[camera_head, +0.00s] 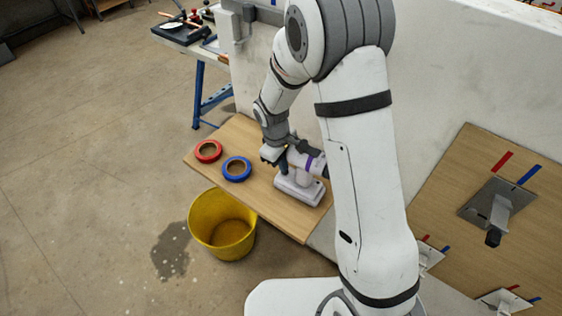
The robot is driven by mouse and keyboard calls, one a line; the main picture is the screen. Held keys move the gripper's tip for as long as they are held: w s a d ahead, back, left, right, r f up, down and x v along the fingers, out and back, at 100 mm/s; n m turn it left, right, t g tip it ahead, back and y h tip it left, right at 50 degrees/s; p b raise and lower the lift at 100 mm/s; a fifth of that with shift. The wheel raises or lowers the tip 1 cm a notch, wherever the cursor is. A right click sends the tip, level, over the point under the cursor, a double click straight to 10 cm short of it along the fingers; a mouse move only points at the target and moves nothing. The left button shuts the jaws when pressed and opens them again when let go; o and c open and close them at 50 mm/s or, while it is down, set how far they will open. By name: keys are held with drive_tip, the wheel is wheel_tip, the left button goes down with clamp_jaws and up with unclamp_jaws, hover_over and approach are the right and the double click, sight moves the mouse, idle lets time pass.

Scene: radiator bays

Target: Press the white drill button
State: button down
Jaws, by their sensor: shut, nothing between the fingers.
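A white drill (299,186) with a purple band stands upright on its base on a wooden shelf (270,212). My arm reaches down from above and partly covers the drill's right side. My gripper (269,156) is shut and empty at the left end of the drill's head. I cannot tell whether it touches the drill. The drill's button is not visible; the gripper or the drill's own body hides it.
A red tape roll (208,144) and a blue tape roll (237,159) lie left of the drill. A yellow bucket (212,242) stands on the floor below the shelf. A white wall (450,70) runs behind. A wooden board (472,232) with metal brackets is at right.

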drive_tip(key=shift+f+b, duration=0.85)
drive_tip(key=shift+b, duration=0.05)
drive_tip(key=shift+s+d+f, duration=0.1)
drive_tip(key=shift+s, duration=0.15)
drive_tip(key=shift+f, duration=0.15)
drive_tip(key=shift+r, duration=0.3)
wheel_tip(320, 180, up, 14)
drive_tip(key=a+p, duration=0.1)
drive_tip(key=a, duration=0.1)
drive_tip(key=shift+w, duration=0.25)
